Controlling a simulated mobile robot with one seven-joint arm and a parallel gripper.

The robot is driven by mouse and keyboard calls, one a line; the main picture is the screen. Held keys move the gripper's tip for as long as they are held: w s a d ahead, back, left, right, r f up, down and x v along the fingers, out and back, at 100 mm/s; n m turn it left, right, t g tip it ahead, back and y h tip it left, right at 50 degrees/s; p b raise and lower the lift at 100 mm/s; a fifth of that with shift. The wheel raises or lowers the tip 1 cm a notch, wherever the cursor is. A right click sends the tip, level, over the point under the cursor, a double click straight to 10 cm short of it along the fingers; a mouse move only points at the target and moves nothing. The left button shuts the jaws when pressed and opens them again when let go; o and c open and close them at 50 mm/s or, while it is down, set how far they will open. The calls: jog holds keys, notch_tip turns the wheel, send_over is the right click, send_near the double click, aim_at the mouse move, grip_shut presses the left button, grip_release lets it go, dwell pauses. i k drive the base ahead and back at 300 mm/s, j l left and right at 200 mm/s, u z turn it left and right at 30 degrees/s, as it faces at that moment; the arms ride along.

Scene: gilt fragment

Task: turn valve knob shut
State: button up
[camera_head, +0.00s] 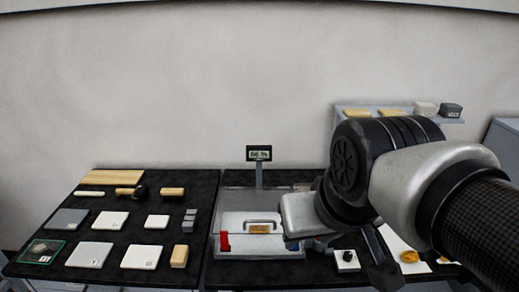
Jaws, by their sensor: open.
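A small white block with a dark round knob (347,257) sits on the black mat near its front, right of the clear box. It looks like the valve knob, but it is small and I cannot read its turn position. My gripper (346,264) is mostly hidden behind and under my own wrist. A dark finger shows just right of the knob block, and the other side is hard to make out near the box's right edge. The gripper is open, with nothing seen held in it. I cannot tell whether it touches the knob.
A clear box (217,215) with a handled white case (259,230) and a red part (225,241) stands left of my gripper. A small display (259,153) rises behind it. Several blocks and plates cover the left mat (105,230). A shelf (345,109) hangs at the back right.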

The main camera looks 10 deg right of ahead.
aim_at(348, 255)
jog(key=z, duration=0.85)
jog(key=l+u, duration=0.4)
jog(key=l, duration=0.2)
jog(key=i+l+u, duration=0.15)
jog(key=i, duration=0.25)
